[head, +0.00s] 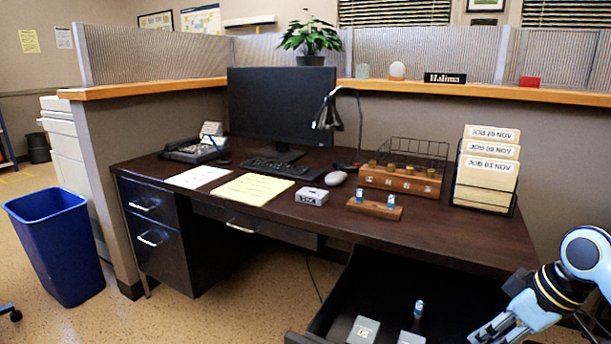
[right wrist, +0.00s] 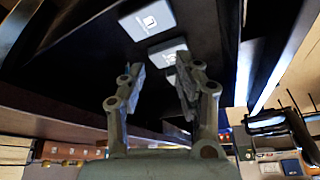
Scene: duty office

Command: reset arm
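My right gripper (head: 497,331) is at the lower right of the head view, above the right side of the open desk drawer (head: 330,310). In the right wrist view its two fingers (right wrist: 158,78) are spread apart, with nothing seen held between them. Beyond the fingers lie two grey boxes with white labels, one farther (right wrist: 150,20) and one nearer (right wrist: 167,52). In the head view a grey box (head: 363,330) and a small blue-and-white bottle (head: 419,309) show in the drawer. My left gripper is not in view.
The dark desk (head: 330,215) holds a wooden block with two small blue-and-white bottles (head: 375,208), a wooden rack (head: 400,182), a file holder (head: 486,170), a white mouse (head: 335,178) and a lamp (head: 328,112). A blue bin (head: 60,245) stands on the floor at left.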

